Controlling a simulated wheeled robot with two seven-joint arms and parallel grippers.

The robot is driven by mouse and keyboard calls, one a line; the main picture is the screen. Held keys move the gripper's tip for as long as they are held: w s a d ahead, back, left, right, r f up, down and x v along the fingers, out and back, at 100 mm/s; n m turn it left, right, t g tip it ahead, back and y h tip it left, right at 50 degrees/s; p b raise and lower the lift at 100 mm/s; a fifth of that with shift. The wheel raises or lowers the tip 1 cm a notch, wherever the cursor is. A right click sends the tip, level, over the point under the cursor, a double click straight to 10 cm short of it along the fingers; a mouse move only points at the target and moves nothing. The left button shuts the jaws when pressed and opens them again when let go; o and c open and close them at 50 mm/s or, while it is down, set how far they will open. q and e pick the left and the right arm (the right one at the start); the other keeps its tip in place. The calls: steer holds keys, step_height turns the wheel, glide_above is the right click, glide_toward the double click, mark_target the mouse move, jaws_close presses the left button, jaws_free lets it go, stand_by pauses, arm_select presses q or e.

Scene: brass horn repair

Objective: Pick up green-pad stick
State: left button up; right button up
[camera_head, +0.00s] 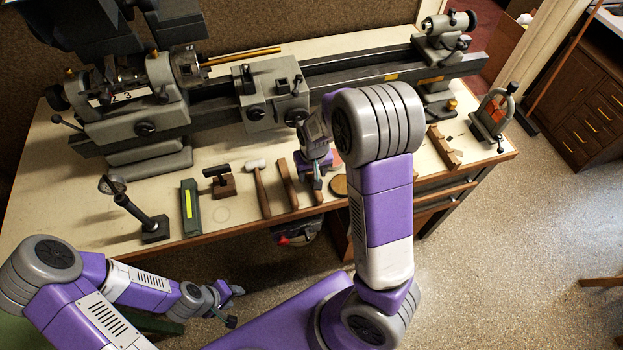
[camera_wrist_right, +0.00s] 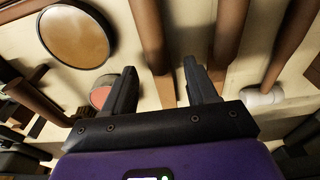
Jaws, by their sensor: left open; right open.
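Two brown wooden sticks lie near my right gripper (camera_head: 316,178), which is open and empty, pointing down over the bench. In the right wrist view, one stick (camera_wrist_right: 148,35) runs into the gap between the open fingers (camera_wrist_right: 160,70). The other stick (camera_wrist_right: 230,30) passes beside and partly behind the right-hand finger; it also shows in the head view (camera_head: 288,183). I see no green pad on either stick; their far ends are partly hidden by the gripper. Whether the fingers touch a stick, I cannot tell. My left gripper (camera_head: 234,306) is open and empty, in front of the bench.
A hammer (camera_head: 260,188), a tool on a wooden block (camera_head: 220,182), a green box (camera_head: 189,206) and a magnifier stand (camera_head: 140,215) lie left of the sticks. A round disc (camera_wrist_right: 75,37) and a red pad (camera_wrist_right: 100,96) are close by. The lathe (camera_head: 270,95) stands behind.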

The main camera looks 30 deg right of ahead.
mark_target(311, 175)
steer(key=shift+w+f, duration=0.1)
steer(key=shift+f, duration=0.8)
steer(key=shift+r, duration=0.1)
jaws_close()
step_height(311, 175, up, 10)
steer(key=p, duration=0.2)
steer(key=shift+p, duration=0.4)
steer(key=c, duration=0.6)
jaws_free()
steer(key=c, duration=0.4)
